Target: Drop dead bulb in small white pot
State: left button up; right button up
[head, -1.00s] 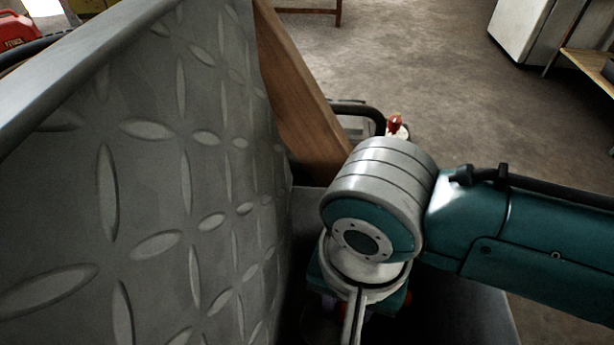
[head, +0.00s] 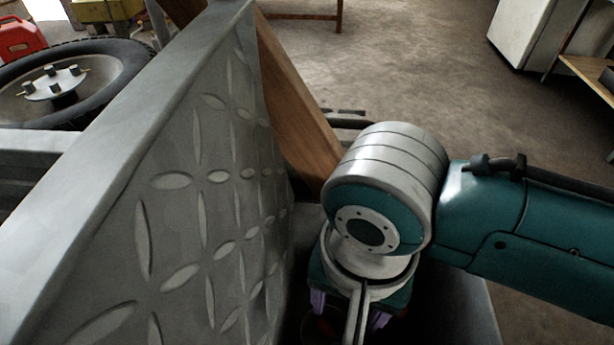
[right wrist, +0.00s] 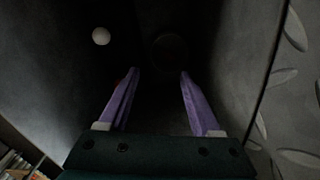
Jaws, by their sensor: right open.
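My right gripper (head: 348,318) points down beside the metal tread-plate panel, partly hidden by my own wrist. In the right wrist view its purple fingers (right wrist: 159,72) are apart with nothing visible between them. A small round white thing (right wrist: 100,36) shows in the dark beyond the left finger; I cannot tell whether it is the bulb or the pot. A dim dark round shape (right wrist: 170,45) lies beyond the fingertips. A bit of red shows at the left finger's edge. No bulb or white pot can be made out in the head view. My left gripper is out of view.
The tall tread-plate panel (head: 190,215) stands close on the left of my right gripper. A wooden board (head: 292,100) leans behind it. A wheel (head: 75,80) and a red can (head: 18,42) are at the left. Open floor (head: 420,75) lies behind; a white cabinet (head: 545,30) stands back right.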

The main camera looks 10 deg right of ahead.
pick_arm(q)
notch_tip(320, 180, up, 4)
jog(key=p, duration=0.2)
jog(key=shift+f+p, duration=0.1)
jog(key=shift+p, duration=0.2)
pick_arm(e)
notch_tip(320, 180, up, 6)
jog(key=shift+r, duration=0.15)
